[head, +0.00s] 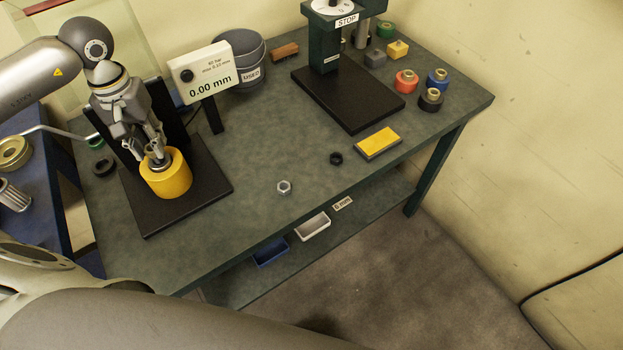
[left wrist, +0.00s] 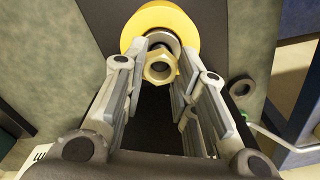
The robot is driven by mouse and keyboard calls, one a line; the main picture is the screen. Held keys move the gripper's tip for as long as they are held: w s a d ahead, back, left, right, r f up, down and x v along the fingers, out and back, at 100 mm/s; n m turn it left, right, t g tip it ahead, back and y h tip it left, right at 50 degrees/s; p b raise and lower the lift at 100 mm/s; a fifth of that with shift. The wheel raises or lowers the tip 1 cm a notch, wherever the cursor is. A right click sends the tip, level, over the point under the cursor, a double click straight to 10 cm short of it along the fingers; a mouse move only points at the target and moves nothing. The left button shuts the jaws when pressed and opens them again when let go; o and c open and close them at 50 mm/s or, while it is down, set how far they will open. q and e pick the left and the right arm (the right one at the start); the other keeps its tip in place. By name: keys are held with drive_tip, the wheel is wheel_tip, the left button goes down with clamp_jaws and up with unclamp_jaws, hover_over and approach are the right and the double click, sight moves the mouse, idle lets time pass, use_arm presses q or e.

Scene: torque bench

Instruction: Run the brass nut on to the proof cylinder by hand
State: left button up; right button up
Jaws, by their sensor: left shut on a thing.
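The proof cylinder is a yellow cylinder (head: 170,183) standing on a black base plate (head: 215,182) at the left of the bench in the head view. In the left wrist view the yellow cylinder (left wrist: 150,17) shows behind the fingertips, with a grey metal part at its middle. My left gripper (head: 156,155) is over the cylinder's top. In the left wrist view its fingers (left wrist: 160,68) are shut on the brass nut (left wrist: 160,76), a hexagonal ring. The nut lines up roughly with the grey part; I cannot tell whether it is threaded on. My right gripper is not in view.
A gauge (head: 203,72) reading 0.00 mm stands behind the cylinder, near a grey USED bin (head: 240,58). A silver nut (head: 284,187), a black ring (head: 336,158) and a yellow-topped block (head: 378,142) lie on the bench. A dark green press (head: 324,55) stands at the back.

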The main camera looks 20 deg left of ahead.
use_arm(q)
drive_tip(key=m, duration=0.2)
drive_tip(key=m+b, duration=0.1)
drive_tip(key=m, duration=0.1)
drive_tip(key=shift+f+m, duration=0.2)
drive_tip(key=shift+m, duration=0.1)
drive_tip(key=shift+r+m, duration=0.15)
drive_tip(key=shift+m, duration=0.85)
drive_tip(key=o, duration=1.1)
drive_tip(key=shift+c, duration=0.3)
drive_tip(key=shift+c, duration=1.3)
